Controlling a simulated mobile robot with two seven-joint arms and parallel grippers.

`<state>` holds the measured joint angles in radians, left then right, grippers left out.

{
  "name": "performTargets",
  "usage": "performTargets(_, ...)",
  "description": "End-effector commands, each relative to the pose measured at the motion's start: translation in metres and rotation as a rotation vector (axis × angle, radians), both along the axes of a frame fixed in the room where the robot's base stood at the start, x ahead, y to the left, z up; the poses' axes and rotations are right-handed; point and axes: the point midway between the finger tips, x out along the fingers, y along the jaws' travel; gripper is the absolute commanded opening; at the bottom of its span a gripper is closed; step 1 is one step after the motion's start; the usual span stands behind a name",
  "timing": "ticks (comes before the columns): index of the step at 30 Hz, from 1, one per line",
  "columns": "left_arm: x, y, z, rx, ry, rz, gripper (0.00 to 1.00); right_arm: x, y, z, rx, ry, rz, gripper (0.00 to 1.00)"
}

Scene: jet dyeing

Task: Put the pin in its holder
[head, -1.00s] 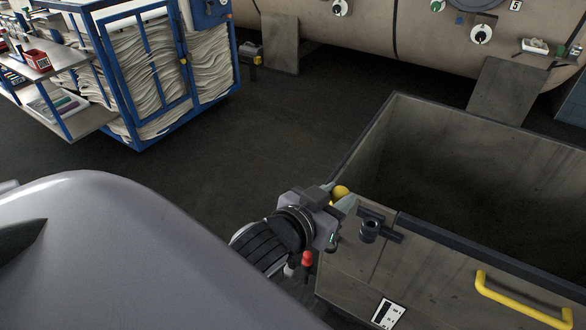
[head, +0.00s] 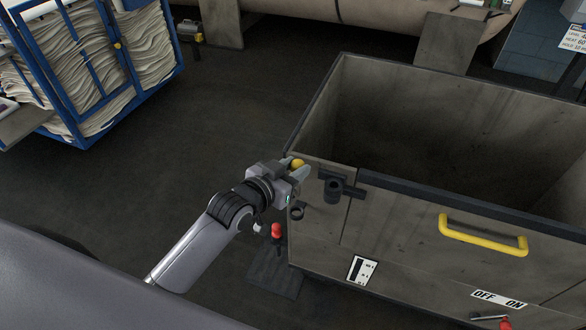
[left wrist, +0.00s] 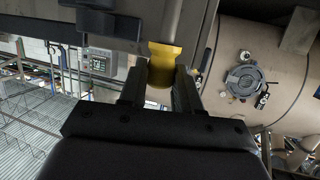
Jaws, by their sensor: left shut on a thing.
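The pin has a yellow head (head: 297,163). My left gripper (head: 299,174) is shut on this head at the near left corner of the grey bin (head: 420,230). In the left wrist view the yellow head (left wrist: 160,68) sits between the two fingers, and a metal shaft runs from it toward the top edge. A black tubular fitting (head: 333,191) is on the bin's front, right of the gripper. A small dark ring (head: 297,212) is below the gripper at the bin's corner. I cannot tell which of these is the holder. My right gripper is not in view.
The bin's front has a yellow handle (head: 482,236) and an OFF/ON label (head: 498,299). A red knob (head: 276,231) stands low beside the bin. A blue cage cart (head: 90,70) with folded cloth is at upper left. The floor between is clear.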

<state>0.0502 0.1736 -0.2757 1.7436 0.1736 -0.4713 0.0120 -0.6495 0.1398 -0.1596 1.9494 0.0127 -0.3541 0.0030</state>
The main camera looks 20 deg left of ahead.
Motion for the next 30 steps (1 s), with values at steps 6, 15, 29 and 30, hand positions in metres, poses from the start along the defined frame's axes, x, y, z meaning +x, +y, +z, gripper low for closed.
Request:
performTargets(6, 0.000, 0.000, 0.001, 0.001, -0.001, 0.001, 0.01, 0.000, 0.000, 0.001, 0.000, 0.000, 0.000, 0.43)
performTargets(15, -0.001, 0.000, -0.004, 0.001, -0.001, 0.002, 0.01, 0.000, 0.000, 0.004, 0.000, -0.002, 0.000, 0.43)
performTargets(29, -0.001, 0.000, -0.027, 0.001, -0.001, 0.002, 0.01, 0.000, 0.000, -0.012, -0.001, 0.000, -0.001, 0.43)
performTargets(30, -0.001, 0.000, -0.029, 0.000, -0.001, 0.002, 0.01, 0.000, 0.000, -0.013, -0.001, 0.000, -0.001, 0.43)
